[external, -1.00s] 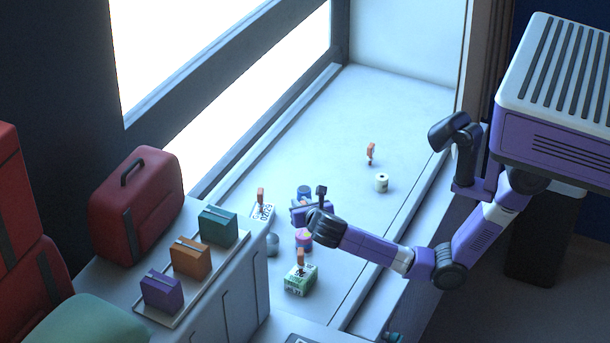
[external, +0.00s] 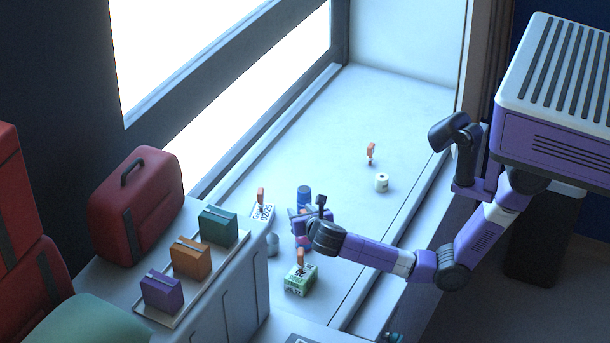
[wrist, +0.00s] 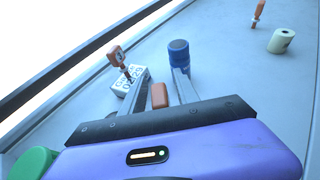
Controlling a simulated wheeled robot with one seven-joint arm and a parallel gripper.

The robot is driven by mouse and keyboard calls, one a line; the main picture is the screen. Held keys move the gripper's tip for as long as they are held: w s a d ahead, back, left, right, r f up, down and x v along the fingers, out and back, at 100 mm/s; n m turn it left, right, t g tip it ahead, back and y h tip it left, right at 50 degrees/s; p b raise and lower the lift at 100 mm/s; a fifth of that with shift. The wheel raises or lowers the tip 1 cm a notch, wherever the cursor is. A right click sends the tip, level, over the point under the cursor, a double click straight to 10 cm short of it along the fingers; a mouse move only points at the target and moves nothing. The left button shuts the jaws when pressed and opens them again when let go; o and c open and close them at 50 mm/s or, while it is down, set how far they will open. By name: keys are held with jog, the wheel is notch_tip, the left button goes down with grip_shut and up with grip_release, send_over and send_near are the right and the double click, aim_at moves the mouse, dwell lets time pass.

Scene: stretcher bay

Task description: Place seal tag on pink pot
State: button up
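My gripper (external: 302,222) is low over the counter, right at the pink pot (external: 301,245), which it mostly covers in the external view. The pot is hidden in the wrist view. There an orange-red seal tag (wrist: 160,95) stands between my two fingers, which appear shut on it; its lower end is hidden. I cannot tell whether the tag touches the pot. Other orange tags stand in a white numbered block (external: 262,212), in a green numbered block (external: 300,282) and, as a separate tag (external: 371,151), farther back.
A blue can (external: 304,194) stands just beyond my gripper. A grey pot (external: 272,244) is at its left. A tray (external: 170,321) with coloured boxes is at the left. The counter's back is mostly clear.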

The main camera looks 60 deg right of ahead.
jog(key=v, duration=1.2)
jog(key=s+d+f, duration=0.1)
jog(key=f, duration=0.1)
jog(key=s+d+f+m+y, duration=0.1)
jog(key=f, duration=0.1)
jog(key=s+d+f+m+y, duration=0.1)
jog(key=shift+s+f+t+p, duration=0.15)
jog(key=shift+f+t+p, duration=0.2)
jog(key=shift+f+t, duration=0.05)
jog(key=s+f, duration=0.1)
jog(key=s+d+f+m+y, duration=0.2)
jog(key=shift+s+p, duration=0.3)
jog(key=shift+p, duration=0.05)
jog(key=s+d+f+m+t+y, duration=0.1)
jog(key=s+m+y, duration=0.2)
jog(key=s+m, duration=0.6)
jog(key=s+d+m+t+y, duration=0.1)
jog(key=s+d+m+y, duration=0.3)
jog(key=s, duration=0.9)
jog(key=s+r+m+t+h+b, duration=0.1)
jog(key=s+r+m+t, duration=0.1)
jog(key=s+r+m, duration=0.5)
jog(key=m, duration=0.3)
jog(key=shift+s+t+h+b, duration=0.2)
jog(key=shift+t+h+b, duration=0.1)
jog(key=shift+t+b, duration=0.1)
